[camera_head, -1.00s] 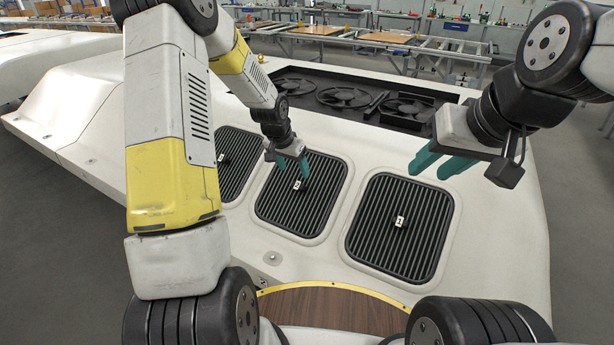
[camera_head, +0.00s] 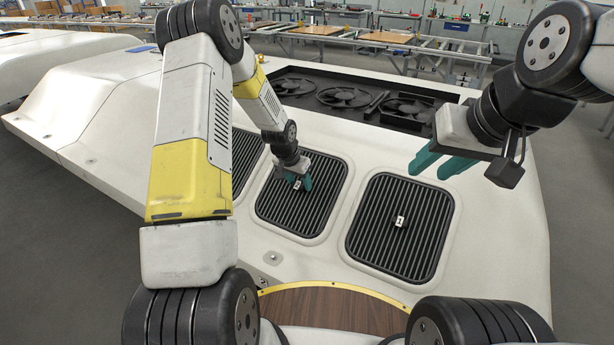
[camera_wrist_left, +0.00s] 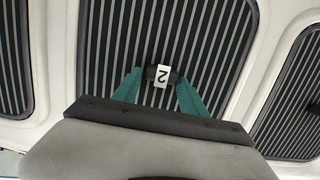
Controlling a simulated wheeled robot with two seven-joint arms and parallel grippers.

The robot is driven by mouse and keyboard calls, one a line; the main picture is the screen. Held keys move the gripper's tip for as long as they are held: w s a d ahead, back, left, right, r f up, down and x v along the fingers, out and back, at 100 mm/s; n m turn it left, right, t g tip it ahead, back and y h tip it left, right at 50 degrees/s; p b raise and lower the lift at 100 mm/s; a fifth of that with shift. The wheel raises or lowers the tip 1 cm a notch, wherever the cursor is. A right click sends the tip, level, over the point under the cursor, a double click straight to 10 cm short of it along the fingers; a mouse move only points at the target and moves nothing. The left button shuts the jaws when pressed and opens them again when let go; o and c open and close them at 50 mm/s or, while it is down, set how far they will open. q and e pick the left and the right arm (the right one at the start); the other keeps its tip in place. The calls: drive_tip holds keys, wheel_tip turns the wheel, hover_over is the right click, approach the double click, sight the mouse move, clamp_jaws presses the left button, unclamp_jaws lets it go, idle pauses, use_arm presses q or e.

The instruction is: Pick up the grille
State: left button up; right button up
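Black slatted grilles lie set in the white panel. The middle grille (camera_head: 318,211) carries a small block with a white label 2, the handle (camera_wrist_left: 163,77). The right grille (camera_head: 398,247) has a label 1. A third grille (camera_head: 243,155) is partly hidden behind my left arm. My left gripper (camera_head: 301,185) is low over the middle grille at its handle. In the left wrist view its teal fingers (camera_wrist_left: 160,86) stand apart, one on each side of the handle; contact is unclear. My right gripper (camera_head: 440,165) hangs open and empty above the panel, up and right of the right grille.
Black fans (camera_head: 343,97) sit in a dark recess behind the grilles. A round wooden surface with a yellow rim (camera_head: 335,287) is in front. Workbenches (camera_head: 385,38) stand far back. The white panel (camera_head: 480,240) is bare at the right.

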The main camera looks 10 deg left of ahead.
use_arm(q)
drive_tip(key=c, duration=0.8)
drive_tip(key=shift+o, duration=0.2)
drive_tip(key=shift+w+r, duration=0.1)
drive_tip(key=shift+r, duration=0.75)
wheel_tip(320, 180, up, 3)
drive_tip(key=shift+f, duration=0.2)
clamp_jaws()
drive_tip(key=s+d, duration=0.9)
drive_tip(key=s, duration=0.4)
drive_tip(key=shift+s+r, duration=0.15)
drive_tip(key=shift+r, duration=0.25)
drive_tip(key=shift+s+v, duration=0.15)
drive_tip(key=shift+v, duration=0.75)
drive_tip(key=shift+s+v, duration=0.2)
drive_tip(key=shift+v, duration=0.75)
drive_tip(key=shift+a+f, duration=0.1)
drive_tip(key=shift+f, duration=0.05)
